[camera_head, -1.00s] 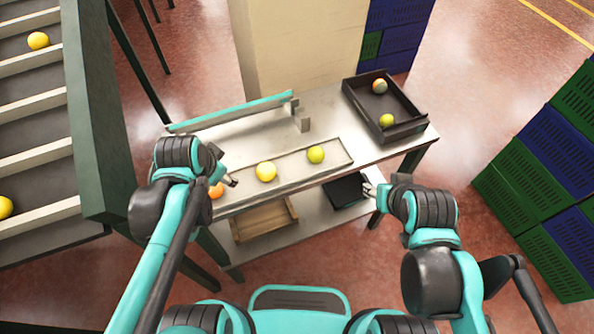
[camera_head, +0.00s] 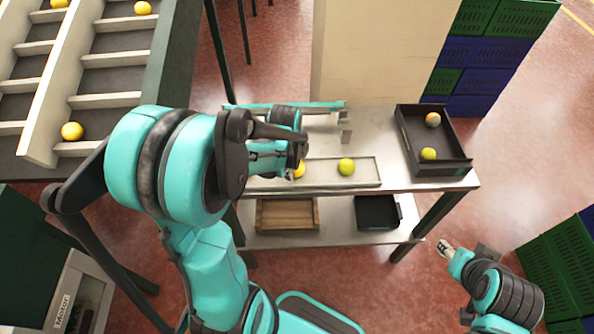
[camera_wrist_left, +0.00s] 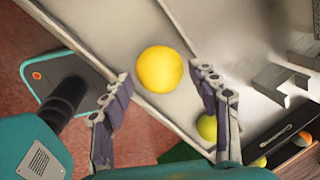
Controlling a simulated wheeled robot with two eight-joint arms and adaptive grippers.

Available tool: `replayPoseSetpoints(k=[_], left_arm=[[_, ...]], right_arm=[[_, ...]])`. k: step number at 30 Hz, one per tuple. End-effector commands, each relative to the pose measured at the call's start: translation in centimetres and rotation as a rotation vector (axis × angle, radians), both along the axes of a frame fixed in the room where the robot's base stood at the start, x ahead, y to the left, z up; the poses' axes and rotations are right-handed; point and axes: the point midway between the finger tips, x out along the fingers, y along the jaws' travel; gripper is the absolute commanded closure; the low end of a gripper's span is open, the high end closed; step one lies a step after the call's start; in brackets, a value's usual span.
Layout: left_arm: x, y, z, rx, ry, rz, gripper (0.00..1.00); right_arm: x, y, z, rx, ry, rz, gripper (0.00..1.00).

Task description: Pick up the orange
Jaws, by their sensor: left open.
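A yellow fruit (camera_head: 299,170) is on the shallow metal tray (camera_head: 368,176) on the table, partly hidden by my left gripper (camera_head: 297,160). In the left wrist view the yellow fruit (camera_wrist_left: 160,68) shows whole, just ahead of and between the spread fingers of my left gripper (camera_wrist_left: 163,82), which holds nothing. A yellow-green fruit (camera_head: 346,167) lies to its right on the tray; it also shows partly behind a finger in the left wrist view (camera_wrist_left: 207,127). No orange-coloured fruit shows on the tray, whose left end my arm hides. My right gripper (camera_head: 445,248) is right of the table, away from the fruit.
A black box (camera_head: 440,168) at the table's right holds an orange-and-grey fruit (camera_head: 433,119) and a yellow-green fruit (camera_head: 428,154). A wooden crate (camera_head: 287,216) and a black bin (camera_head: 377,213) are on the lower shelf. A conveyor with yellow fruit (camera_head: 72,131) is at left.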

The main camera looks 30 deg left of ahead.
Motion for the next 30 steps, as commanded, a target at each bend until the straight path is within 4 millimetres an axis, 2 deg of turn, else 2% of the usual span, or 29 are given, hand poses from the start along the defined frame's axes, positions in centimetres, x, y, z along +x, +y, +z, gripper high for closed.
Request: replayPoseSetpoints(k=[1, 3, 11, 16, 25, 30], left_arm=[[0.2, 0.0, -0.9, 0.0, 0.0, 0.0, 0.4], [0.3, 0.0, -1.4, 0.0, 0.0, -0.001, 0.4], [0.3, 0.0, -1.5, 0.0, 0.0, 0.0, 0.4], [0.3, 0.0, -1.5, 0.0, 0.0, 0.0, 0.82], [0.3, 0.0, -1.5, 0.0, 0.0, 0.0, 0.82], [0.3, 0.0, -0.4, 0.0, 0.0, 0.0, 0.82]], right_arm=[[0.0, 0.0, -0.5, 0.0, 0.0, 0.0, 0.56], [0.0, 0.0, -0.6, 0.0, 0.0, 0.0, 0.56], [0.0, 0.0, -0.5, 0.0, 0.0, 0.0, 0.56], [0.0, 0.0, -0.5, 0.0, 0.0, 0.0, 0.56], [0.0, 0.0, -0.5, 0.0, 0.0, 0.0, 0.56], [0.0, 0.0, -0.1, 0.0, 0.0, 0.0, 0.56]])
